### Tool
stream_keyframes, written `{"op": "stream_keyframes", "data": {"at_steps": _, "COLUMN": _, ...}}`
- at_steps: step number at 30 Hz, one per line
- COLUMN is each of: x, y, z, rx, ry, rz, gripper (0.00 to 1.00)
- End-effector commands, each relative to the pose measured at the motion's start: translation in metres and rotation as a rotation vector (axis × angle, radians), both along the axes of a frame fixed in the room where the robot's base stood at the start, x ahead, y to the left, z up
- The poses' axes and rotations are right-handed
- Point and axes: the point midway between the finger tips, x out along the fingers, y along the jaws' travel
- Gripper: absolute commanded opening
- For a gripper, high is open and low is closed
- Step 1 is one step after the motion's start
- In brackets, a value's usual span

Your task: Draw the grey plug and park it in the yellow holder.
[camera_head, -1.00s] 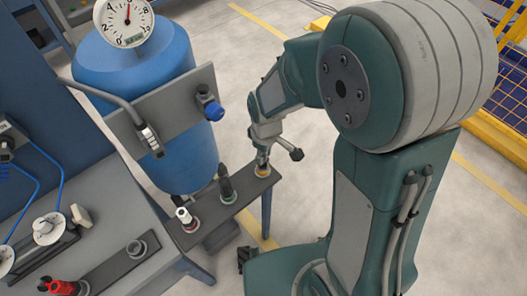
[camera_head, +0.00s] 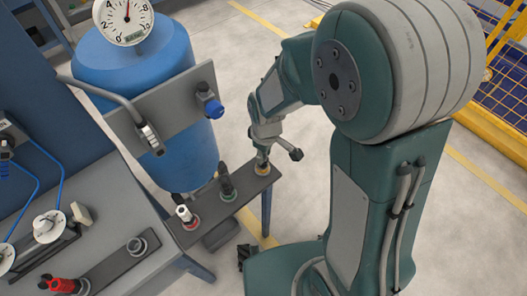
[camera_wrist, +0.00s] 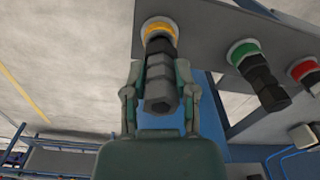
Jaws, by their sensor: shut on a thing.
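The grey plug (camera_wrist: 160,88) is between the two fingers of my gripper (camera_wrist: 159,72) in the wrist view. My gripper is shut on it. The plug's far end meets the yellow holder (camera_wrist: 158,28), a yellow ring on a grey bar; how deep it sits is hidden. In the head view my gripper (camera_head: 262,150) points down over the yellow holder (camera_head: 262,169) at the bar's right end, and hides most of the plug.
On the same bar (camera_head: 208,215), a dark plug (camera_head: 226,180) stands in a green ring and a white-topped plug (camera_head: 184,214) in a red ring. A blue tank (camera_head: 135,75) with a gauge (camera_head: 123,20) stands behind. A red-handled part (camera_head: 58,284) lies at bottom left.

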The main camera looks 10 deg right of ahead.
Motion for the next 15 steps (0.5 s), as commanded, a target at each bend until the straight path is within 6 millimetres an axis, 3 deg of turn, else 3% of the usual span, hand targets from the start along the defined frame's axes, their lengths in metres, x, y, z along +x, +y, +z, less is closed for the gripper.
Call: {"op": "stream_keyframes", "data": {"at_steps": 15, "x": 0.0001, "y": 0.0000, "z": -0.0112, "rx": 0.000, "ry": 0.000, "rz": 0.000, "gripper": 0.00}}
